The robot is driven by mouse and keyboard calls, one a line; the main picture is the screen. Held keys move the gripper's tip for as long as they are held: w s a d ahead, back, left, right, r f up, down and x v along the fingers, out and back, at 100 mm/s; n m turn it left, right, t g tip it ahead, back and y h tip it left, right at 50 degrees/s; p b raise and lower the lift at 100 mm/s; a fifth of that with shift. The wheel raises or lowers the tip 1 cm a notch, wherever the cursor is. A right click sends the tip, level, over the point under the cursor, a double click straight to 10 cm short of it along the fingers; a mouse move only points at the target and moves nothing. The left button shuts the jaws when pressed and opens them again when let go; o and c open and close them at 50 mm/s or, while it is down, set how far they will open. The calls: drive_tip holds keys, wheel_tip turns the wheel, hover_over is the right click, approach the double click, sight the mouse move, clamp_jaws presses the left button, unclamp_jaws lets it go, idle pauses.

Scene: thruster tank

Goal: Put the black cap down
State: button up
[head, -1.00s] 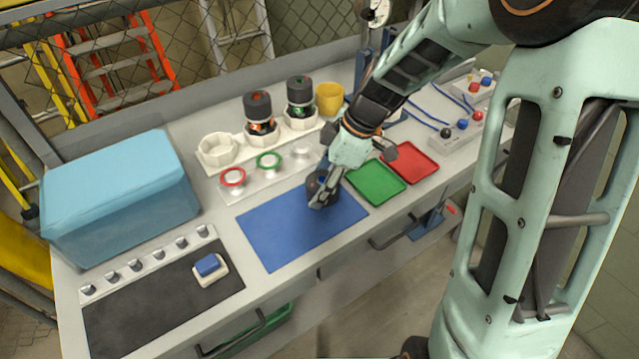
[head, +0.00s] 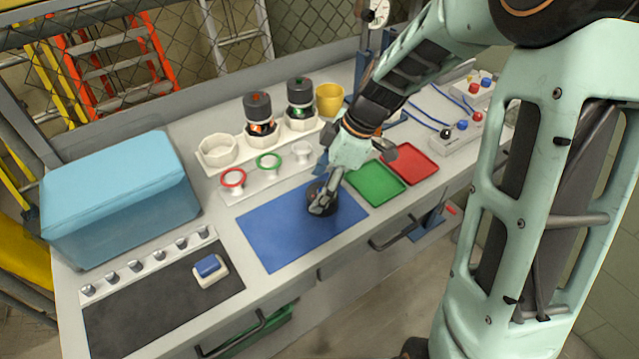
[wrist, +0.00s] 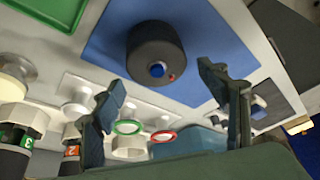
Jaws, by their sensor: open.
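The black cap (wrist: 155,45) is a short dark cylinder with a blue centre and a small red mark on its face. It sits on the blue mat (head: 275,235), near the mat's right side in the head view. My gripper (wrist: 162,84) is open, its two fingers spread apart with clear space between them and the cap in the wrist view.
Two black-capped units, orange (head: 258,112) and green (head: 300,100), stand in a white holder behind the mat. Red (head: 233,177) and green (head: 269,161) rings are nearer. A green tray (head: 376,183) and red tray (head: 411,162) lie right. The mat's left part is clear.

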drive_tip(key=v, duration=1.2)
drive_tip(key=shift+r, duration=0.3)
